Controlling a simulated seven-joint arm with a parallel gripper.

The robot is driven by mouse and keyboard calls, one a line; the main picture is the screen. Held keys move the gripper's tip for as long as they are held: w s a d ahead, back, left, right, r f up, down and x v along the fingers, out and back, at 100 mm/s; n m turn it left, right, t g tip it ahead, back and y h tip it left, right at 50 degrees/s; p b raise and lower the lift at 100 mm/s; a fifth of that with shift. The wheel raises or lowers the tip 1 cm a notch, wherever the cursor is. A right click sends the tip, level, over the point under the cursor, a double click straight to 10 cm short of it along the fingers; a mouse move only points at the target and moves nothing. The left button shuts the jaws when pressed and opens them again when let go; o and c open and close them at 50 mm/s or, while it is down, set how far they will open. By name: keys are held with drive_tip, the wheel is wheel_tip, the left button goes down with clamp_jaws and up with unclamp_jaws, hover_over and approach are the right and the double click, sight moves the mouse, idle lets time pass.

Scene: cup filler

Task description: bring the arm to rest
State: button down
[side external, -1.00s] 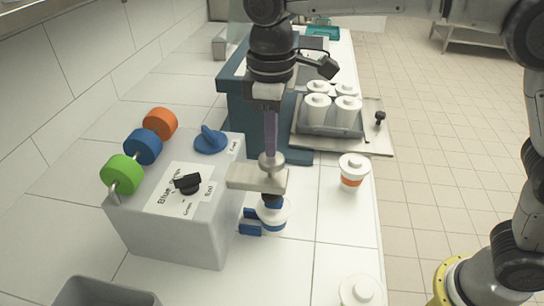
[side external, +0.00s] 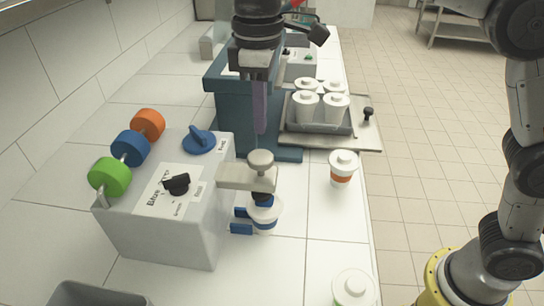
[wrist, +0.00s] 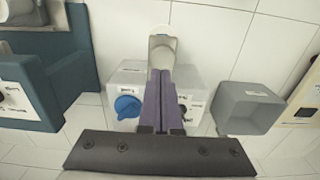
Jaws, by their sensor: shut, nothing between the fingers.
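My gripper (side external: 260,131) is shut and empty, its purple fingers pointing down just above the round grey knob (side external: 260,160) on the dispenser's arm. The wrist view also shows the closed purple fingers of my gripper (wrist: 161,74), with the knob partly hidden behind them. The grey dispenser box (side external: 165,235) carries orange, blue and green wheels, a blue dial (side external: 199,142) and a black selector (side external: 177,184). A white cup with a blue band (side external: 264,217) stands below the dispenser's arm, beside blue holder pieces (side external: 241,229).
A white cup with an orange band (side external: 342,169) stands to the right. Another lidded cup (side external: 353,288) is at the front. Several white cups stand in a tray (side external: 304,128) behind, by a teal machine (side external: 228,110). A grey bin (side external: 95,295) is at front left.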

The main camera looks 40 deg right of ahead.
drive_tip(key=s+d+r+m+t, duration=0.25)
drive_tip(key=s+d, duration=0.25)
drive_tip(key=d, duration=0.3)
drive_tip(key=s+d+r+m+t, duration=0.1)
drive_tip(key=s+d+r+m, duration=0.1)
drive_tip(key=s+d+r, duration=0.5)
drive_tip(key=s+d+f+m, duration=0.1)
drive_tip(key=s+d+f, duration=0.1)
drive_tip(key=f, duration=0.3)
drive_tip(key=s+d+f+m+t, duration=0.1)
drive_tip(key=s+d+f+m, duration=0.1)
drive_tip(key=s+d+f, duration=0.1)
drive_tip(key=s+d+f+m+t, duration=0.1)
drive_tip(key=s+d+f, duration=0.1)
drive_tip(key=s+f, duration=0.3)
wheel_tip(320, 180, down, 3)
drive_tip(key=shift+d+f, duration=0.1)
drive_tip(key=shift+d, duration=0.05)
